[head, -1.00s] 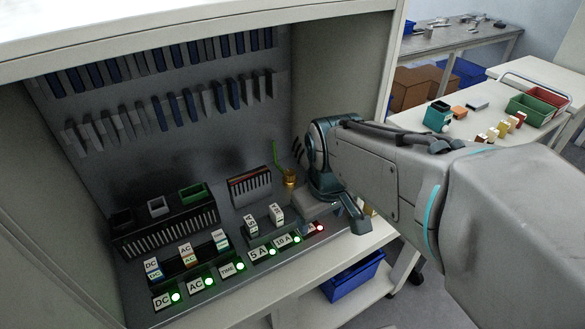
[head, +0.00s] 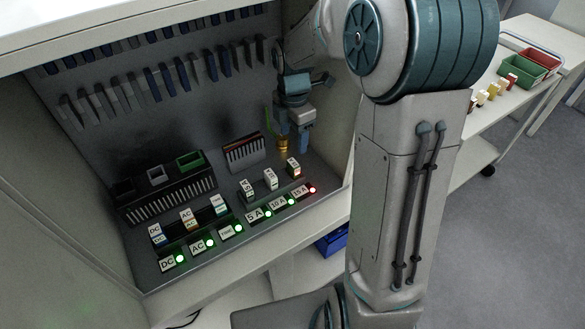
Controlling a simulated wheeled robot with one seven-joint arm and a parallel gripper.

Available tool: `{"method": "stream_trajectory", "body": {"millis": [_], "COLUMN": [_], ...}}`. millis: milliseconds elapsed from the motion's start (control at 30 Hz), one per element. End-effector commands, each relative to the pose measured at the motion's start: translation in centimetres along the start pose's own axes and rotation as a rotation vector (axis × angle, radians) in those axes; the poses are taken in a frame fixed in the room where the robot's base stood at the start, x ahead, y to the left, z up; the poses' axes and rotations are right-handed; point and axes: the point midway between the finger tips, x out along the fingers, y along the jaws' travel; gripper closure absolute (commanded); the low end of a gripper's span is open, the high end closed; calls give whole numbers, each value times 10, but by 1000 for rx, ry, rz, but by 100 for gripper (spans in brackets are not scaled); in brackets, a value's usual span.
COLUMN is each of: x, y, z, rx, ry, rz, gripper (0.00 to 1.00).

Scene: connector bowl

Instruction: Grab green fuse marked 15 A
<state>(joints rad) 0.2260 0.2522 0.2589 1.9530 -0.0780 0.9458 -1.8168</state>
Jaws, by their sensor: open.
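My gripper (head: 295,130) is open and points down inside the cabinet, above the back right of the panel. Its fingers are small in the head view, and I see nothing held between them. The 15 A label (head: 301,190) sits at the right end of the front row, beside a red light (head: 312,190). Behind that label stands a small upright block (head: 293,167) with a pale marked top; its marking is too small to read and I cannot make out a green body. The gripper is above and behind this block, apart from it.
Two similar blocks stand to the left, at the 5 A (head: 256,215) and 10 A (head: 279,203) labels, with green lights. A gold cylinder (head: 283,145) is close by the gripper. A slotted black rack (head: 165,205) stands left. The cabinet's right wall is close to my arm.

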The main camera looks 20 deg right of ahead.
Motion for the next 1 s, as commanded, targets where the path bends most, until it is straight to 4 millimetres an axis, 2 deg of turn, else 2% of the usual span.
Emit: {"method": "stream_trajectory", "body": {"millis": [100, 300, 567, 833, 1000], "x": [26, 60, 77, 111, 122], "y": [-1, -1, 1, 6, 6], "z": [-1, -1, 1, 4, 4], "rx": [-1, 1, 1, 1, 2], "ry": [2, 1, 0, 1, 0], "rz": [-6, -4, -3, -4, -1], "gripper": [38, 38, 38, 38, 38]}}
